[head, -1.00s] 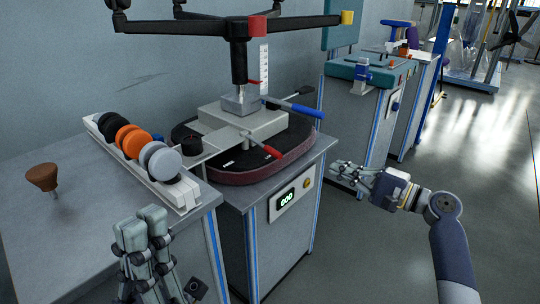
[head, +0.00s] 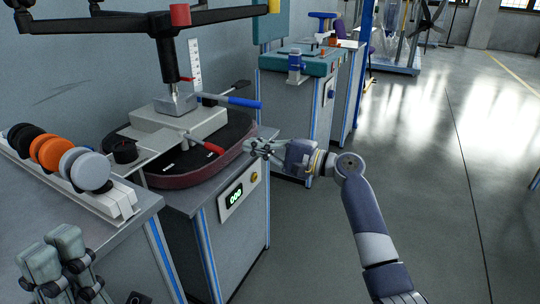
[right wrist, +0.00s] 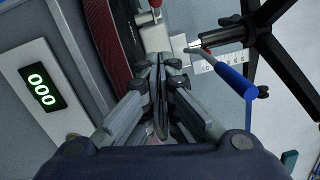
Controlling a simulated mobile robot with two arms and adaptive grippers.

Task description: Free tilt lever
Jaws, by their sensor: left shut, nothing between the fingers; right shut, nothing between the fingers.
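An upside-down chair base on a test mechanism carries a blue-handled lever (head: 244,103), a red-handled lever (head: 206,147) and a black lever (head: 236,86). Which one is the tilt lever is not marked. My right gripper (head: 258,148) is shut and empty, right of the red handle and below the blue one, apart from both. In the right wrist view the shut fingers (right wrist: 157,66) point toward the mechanism. The blue handle (right wrist: 228,75) lies to their right and the red handle's tip (right wrist: 155,3) above them. My left gripper (head: 50,248) is shut and empty at lower left.
The dark round seat (head: 180,170) lies under the mechanism on a cabinet with a lit display (head: 236,195). A rack of black, orange and grey casters (head: 50,152) stands left. Chair-base arms spread above. The floor at right is clear.

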